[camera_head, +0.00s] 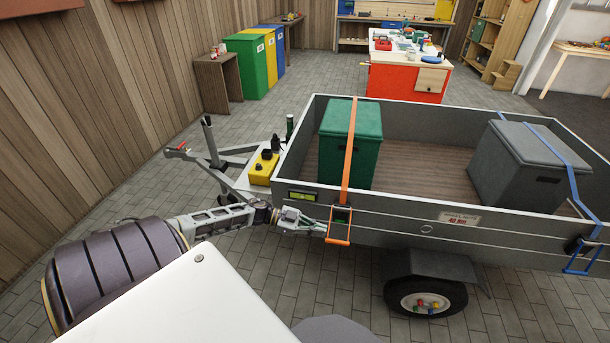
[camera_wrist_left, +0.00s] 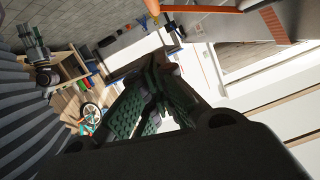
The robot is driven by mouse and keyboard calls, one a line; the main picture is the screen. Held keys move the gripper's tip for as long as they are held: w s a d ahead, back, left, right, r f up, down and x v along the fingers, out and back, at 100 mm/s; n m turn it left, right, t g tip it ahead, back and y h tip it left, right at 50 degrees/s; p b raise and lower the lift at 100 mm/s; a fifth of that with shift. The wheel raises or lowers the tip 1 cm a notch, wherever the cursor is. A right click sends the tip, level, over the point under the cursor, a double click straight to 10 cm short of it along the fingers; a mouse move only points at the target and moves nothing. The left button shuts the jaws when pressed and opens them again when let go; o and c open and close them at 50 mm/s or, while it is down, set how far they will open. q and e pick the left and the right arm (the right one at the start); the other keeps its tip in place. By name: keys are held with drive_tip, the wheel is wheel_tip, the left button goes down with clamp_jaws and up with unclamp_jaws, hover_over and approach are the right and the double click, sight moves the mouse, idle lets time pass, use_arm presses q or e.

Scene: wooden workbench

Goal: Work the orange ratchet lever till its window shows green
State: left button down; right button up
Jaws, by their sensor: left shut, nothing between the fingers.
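The orange ratchet lever (camera_head: 338,239) hangs down on the near side wall of the grey trailer, below its dark ratchet body (camera_head: 342,215). A small greenish patch shows on that body, too small to read with certainty. The orange strap (camera_head: 349,150) runs up from it over a green box (camera_head: 368,138). My left gripper (camera_head: 322,230) is shut and empty, its tips just left of the lever; I cannot tell whether they touch. In the left wrist view its fingers (camera_wrist_left: 150,100) are together, and an orange bar (camera_wrist_left: 200,9) crosses the top edge. My right gripper is out of view.
The trailer (camera_head: 455,243) also carries a grey box (camera_head: 525,165) under a blue strap with a blue lever (camera_head: 582,258). A yellow canister (camera_head: 263,168) stands by the drawbar. The trailer wheel (camera_head: 427,299) is right of the lever. Paved floor lies clear in front.

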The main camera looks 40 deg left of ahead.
use_arm(q)
drive_tip(key=shift+p+v, duration=0.3)
drive_tip(key=shift+v, duration=2.05)
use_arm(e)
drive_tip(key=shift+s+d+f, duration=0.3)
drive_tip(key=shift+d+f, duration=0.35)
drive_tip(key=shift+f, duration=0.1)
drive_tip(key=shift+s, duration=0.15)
